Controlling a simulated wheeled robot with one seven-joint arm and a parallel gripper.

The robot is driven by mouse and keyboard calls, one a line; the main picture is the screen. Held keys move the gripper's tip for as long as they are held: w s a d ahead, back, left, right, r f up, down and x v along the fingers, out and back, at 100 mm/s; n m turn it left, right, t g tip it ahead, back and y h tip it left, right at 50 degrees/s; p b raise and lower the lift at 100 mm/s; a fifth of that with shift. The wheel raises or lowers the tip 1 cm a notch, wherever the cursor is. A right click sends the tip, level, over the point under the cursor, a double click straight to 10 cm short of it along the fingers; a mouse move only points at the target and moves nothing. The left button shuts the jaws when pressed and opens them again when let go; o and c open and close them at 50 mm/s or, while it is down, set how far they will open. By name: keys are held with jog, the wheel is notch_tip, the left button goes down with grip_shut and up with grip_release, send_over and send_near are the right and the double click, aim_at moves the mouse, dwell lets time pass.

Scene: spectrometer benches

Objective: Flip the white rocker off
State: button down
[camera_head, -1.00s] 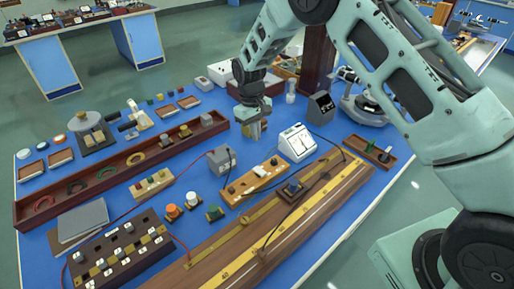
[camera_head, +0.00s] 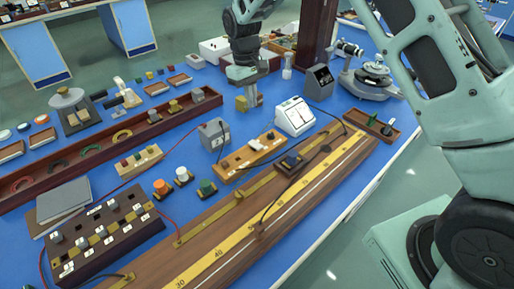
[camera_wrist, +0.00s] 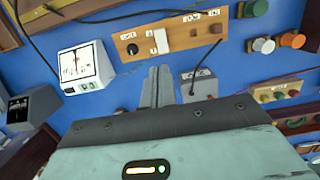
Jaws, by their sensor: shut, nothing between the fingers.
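The white rocker (camera_head: 256,144) sits on a light wooden board (camera_head: 236,163) in the middle of the blue table. In the wrist view the white rocker (camera_wrist: 161,41) shows as an upright white plate on the board (camera_wrist: 189,37), beside a black knob (camera_wrist: 132,49). Which way it is tipped is too small to tell. My gripper (camera_head: 251,104) points down over the table behind the board, with its fingers together and empty. In the wrist view my gripper (camera_wrist: 160,72) has its fingertips just short of the board, in line with the rocker and apart from it.
A white meter (camera_head: 295,117) stands right of the board and a grey box (camera_head: 214,134) stands left of it. A dark cable crosses near the board's right end. A long wooden rail with a yellow scale (camera_head: 285,205) lies in front.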

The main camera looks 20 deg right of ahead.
aim_at(258, 146)
jog(key=b, duration=0.3)
jog(key=shift+s, duration=0.4)
jog(key=shift+d, duration=0.1)
jog(key=f+p, duration=0.1)
jog(key=f, duration=0.3)
jog(key=s+f, duration=0.1)
jog(key=f, duration=0.4)
jog(key=f+p, duration=0.1)
jog(key=f, duration=0.3)
jog(key=shift+s+d+f+p, duration=0.3)
jog(key=shift+s+d+f, duration=0.05)
jog(key=shift+s+f, duration=0.05)
